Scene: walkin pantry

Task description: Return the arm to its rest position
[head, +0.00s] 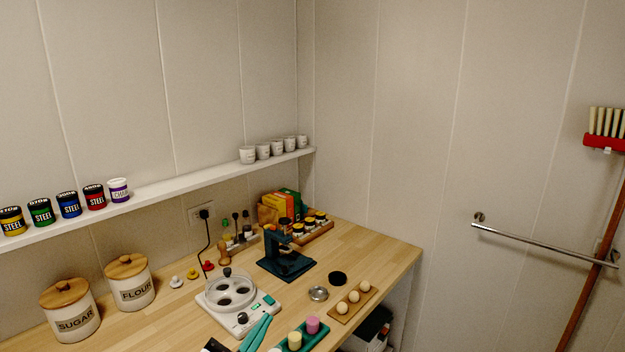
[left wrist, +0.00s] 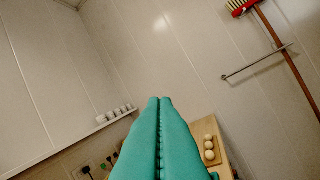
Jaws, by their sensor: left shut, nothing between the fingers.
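My left gripper (head: 267,318) shows at the bottom of the head view as teal fingers above the front of the wooden counter (head: 365,242). In the left wrist view my left gripper (left wrist: 160,99) has its two teal fingers pressed together with nothing between them. The fingers point up towards the bare wall panels there. The rest of the left arm is mostly outside the head view. My right gripper does not show in either view.
Close by are a white egg cooker (head: 238,292), a green tray with pink and yellow cups (head: 297,340) and an egg board (head: 342,312). Sugar (head: 70,312) and flour (head: 131,284) canisters stand left. A shelf (head: 180,188) and towel rail (head: 540,245) line the walls.

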